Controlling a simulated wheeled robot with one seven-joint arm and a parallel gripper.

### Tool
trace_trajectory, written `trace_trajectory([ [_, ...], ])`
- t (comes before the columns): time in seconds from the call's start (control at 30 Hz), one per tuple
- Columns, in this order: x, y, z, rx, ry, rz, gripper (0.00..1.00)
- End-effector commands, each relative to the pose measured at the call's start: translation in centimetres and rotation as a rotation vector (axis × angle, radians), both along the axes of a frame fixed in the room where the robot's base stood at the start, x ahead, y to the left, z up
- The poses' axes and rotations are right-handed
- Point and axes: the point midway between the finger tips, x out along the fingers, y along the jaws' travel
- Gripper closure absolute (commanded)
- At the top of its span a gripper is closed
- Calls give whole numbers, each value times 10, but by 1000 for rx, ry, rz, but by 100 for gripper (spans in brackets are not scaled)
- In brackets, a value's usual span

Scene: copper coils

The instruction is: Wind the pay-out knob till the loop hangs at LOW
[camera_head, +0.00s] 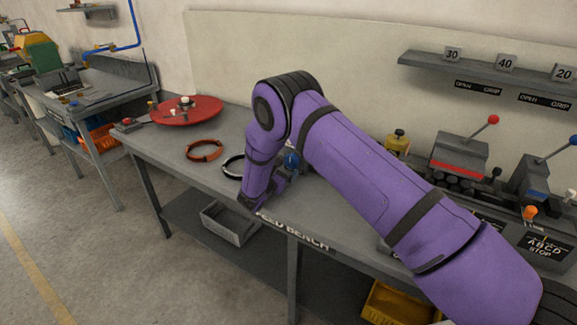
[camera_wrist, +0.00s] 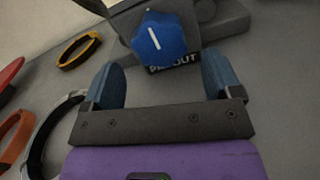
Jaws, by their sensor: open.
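The pay-out knob is blue with a white line, mounted on a grey block above a partly covered label ending in "OUT". In the wrist view the pay-out knob (camera_wrist: 160,36) sits just beyond and between my fingertips, and I cannot tell whether they touch it. My gripper (camera_wrist: 164,75) is open, with one blue finger to each side. In the head view the knob (camera_head: 291,161) shows partly behind my purple arm. My gripper itself is mostly hidden there. I cannot make out the hanging loop or a LOW mark.
An orange ring (camera_head: 204,150) and a black-and-white ring (camera_head: 233,167) lie on the bench left of my arm. A red disc (camera_head: 187,111) lies farther left. Units with red and blue levers stand at the right. A yellow-orange ring (camera_wrist: 78,50) lies left of the knob.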

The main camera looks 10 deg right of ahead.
Motion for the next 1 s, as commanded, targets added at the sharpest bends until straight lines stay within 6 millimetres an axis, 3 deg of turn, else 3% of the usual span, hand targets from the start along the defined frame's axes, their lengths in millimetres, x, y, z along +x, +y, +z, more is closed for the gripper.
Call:
trace_trajectory([
  [0.23,20,-18,0,1,0,0,16],
  [0.6,23,-21,0,1,1,1,16],
  [0.83,23,-21,0,1,1,0,65],
  [1.0,23,-21,0,3,-3,1,65],
])
